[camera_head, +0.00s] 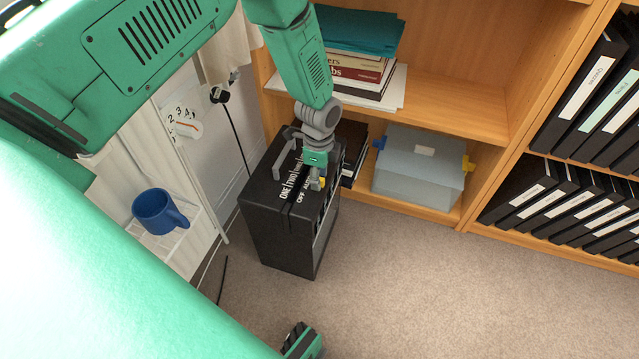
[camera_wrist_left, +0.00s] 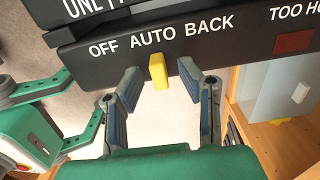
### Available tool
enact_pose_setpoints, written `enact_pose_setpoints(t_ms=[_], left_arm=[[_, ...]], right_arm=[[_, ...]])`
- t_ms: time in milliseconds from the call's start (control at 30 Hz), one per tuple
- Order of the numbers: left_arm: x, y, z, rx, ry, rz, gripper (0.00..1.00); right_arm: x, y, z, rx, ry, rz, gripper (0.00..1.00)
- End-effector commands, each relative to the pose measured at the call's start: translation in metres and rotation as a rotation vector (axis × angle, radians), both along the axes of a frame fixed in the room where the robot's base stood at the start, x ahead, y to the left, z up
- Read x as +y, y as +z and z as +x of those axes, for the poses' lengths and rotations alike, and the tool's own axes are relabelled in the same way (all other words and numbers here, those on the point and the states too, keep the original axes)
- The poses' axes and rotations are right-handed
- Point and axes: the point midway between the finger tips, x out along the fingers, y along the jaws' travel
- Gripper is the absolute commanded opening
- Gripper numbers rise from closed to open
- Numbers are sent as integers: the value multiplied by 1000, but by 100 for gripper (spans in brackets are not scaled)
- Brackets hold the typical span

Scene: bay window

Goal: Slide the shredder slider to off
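The yellow slider (camera_wrist_left: 158,71) sits just below AUTO in the left wrist view, right of OFF and left of BACK. In the head view it is a small yellow spot (camera_head: 322,183) beside my fingers. My left gripper (camera_head: 316,181) is over the shredder's front edge. In the left wrist view my left gripper (camera_wrist_left: 160,78) is open, one finger either side of the slider, with gaps between.
A bookshelf (camera_head: 460,115) with several binders and a grey lidded box (camera_head: 418,175) stands behind and right of the shredder. A blue mug (camera_head: 158,211) rests on a white ledge at left. A dark cable (camera_head: 236,135) hangs behind the shredder. Carpet in front is clear.

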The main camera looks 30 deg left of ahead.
Motion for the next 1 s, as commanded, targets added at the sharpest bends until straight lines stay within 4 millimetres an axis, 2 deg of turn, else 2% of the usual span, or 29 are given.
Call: enact_pose_setpoints(t_ms=[100,400,433,500,533,767,1000], left_arm=[[0,-9,0,0,0,0,33],[-1,-10,0,-1,0,1,33],[-1,-10,0,0,0,1,29],[0,-10,0,0,0,0,5],[0,-10,0,0,0,0,0],[-1,-9,-4,2,0,0,0],[-8,-6,-32,7,-2,1,0]], right_arm=[[0,-4,0,0,0,0,44],[0,-4,0,0,0,0,44],[0,-4,0,0,0,0,44],[0,-4,0,0,0,0,44],[0,-4,0,0,0,0,44],[0,0,0,0,0,0,44],[0,30,1,-1,0,0,44]])
